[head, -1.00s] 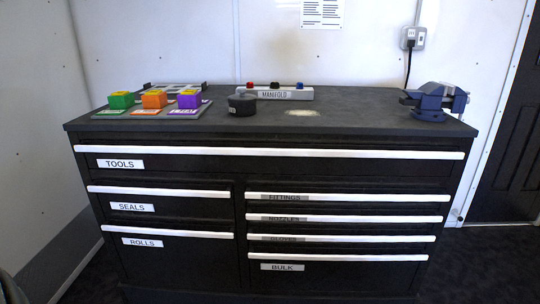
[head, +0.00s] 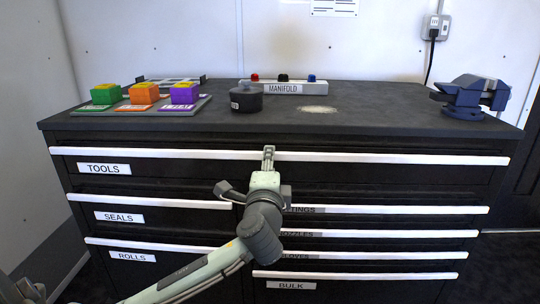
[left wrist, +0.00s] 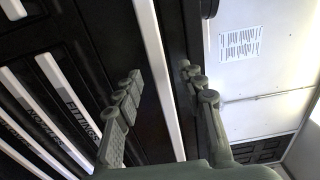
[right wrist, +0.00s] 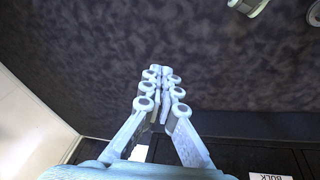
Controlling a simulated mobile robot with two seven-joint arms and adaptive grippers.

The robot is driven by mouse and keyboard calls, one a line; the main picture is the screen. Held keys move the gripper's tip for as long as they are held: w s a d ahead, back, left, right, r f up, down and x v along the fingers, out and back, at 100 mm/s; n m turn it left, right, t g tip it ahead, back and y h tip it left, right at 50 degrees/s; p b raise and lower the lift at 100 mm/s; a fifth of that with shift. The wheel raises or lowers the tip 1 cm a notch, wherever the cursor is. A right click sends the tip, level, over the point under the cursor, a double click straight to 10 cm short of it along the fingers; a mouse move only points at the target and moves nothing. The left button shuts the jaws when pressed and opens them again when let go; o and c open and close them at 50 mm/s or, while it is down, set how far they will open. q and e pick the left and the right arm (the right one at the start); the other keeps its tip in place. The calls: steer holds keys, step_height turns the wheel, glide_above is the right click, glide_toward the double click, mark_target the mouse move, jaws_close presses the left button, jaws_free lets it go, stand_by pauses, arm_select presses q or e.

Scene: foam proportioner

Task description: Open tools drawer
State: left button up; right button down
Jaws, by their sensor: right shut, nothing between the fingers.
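The tools drawer is the wide top drawer of the black cabinet, marked by a TOOLS label (head: 104,168). Its long white handle (head: 400,157) runs across the front, and the drawer looks closed. My left gripper (head: 268,152) is at the middle of this handle. In the left wrist view the handle (left wrist: 158,60) passes between the open fingers of my left gripper (left wrist: 163,82); contact cannot be told. My right gripper (right wrist: 160,80) shows only in the right wrist view. Its fingers are together and empty, away from the drawer handle.
Smaller drawers with white handles lie below, including SEALS (head: 119,217) and ROLLS (head: 133,256). On the cabinet top (head: 375,116) are coloured blocks (head: 145,93), a black round container (head: 246,97), a manifold (head: 283,88) and a blue vise (head: 468,97).

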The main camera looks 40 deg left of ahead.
arm_select(q)
steer(key=x, duration=0.5)
steer(key=shift+f, duration=0.1)
steer(key=shift+c, duration=0.3)
jaws_close()
